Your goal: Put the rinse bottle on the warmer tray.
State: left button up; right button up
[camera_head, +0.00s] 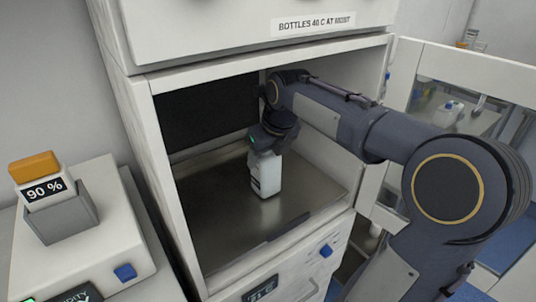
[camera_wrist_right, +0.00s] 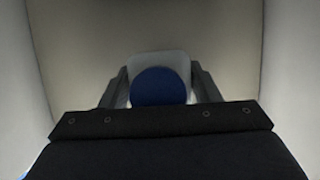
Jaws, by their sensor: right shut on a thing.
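The rinse bottle (camera_head: 266,176) is white and upright, inside the open warmer cabinet. My right gripper (camera_head: 264,152) reaches in from the right and is shut on its upper part. In the right wrist view the bottle's round blue cap (camera_wrist_right: 160,87) sits between the two fingers of my right gripper (camera_wrist_right: 161,92). The warmer tray (camera_head: 222,222) is a flat metal floor in the cabinet, under the bottle. The bottle's base appears at or just above the tray; I cannot tell if they touch. My left gripper is not in view.
The cabinet's left wall (camera_head: 160,180) and front panel (camera_head: 290,270) frame the opening. Its glass door (camera_head: 455,105) stands open at the right, beside my arm. A white device with an orange-topped block (camera_head: 35,165) stands at the left. The tray around the bottle is clear.

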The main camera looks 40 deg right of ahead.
jog(key=shift+s, duration=0.1)
jog(key=o, duration=1.4)
jog(key=shift+f, duration=0.1)
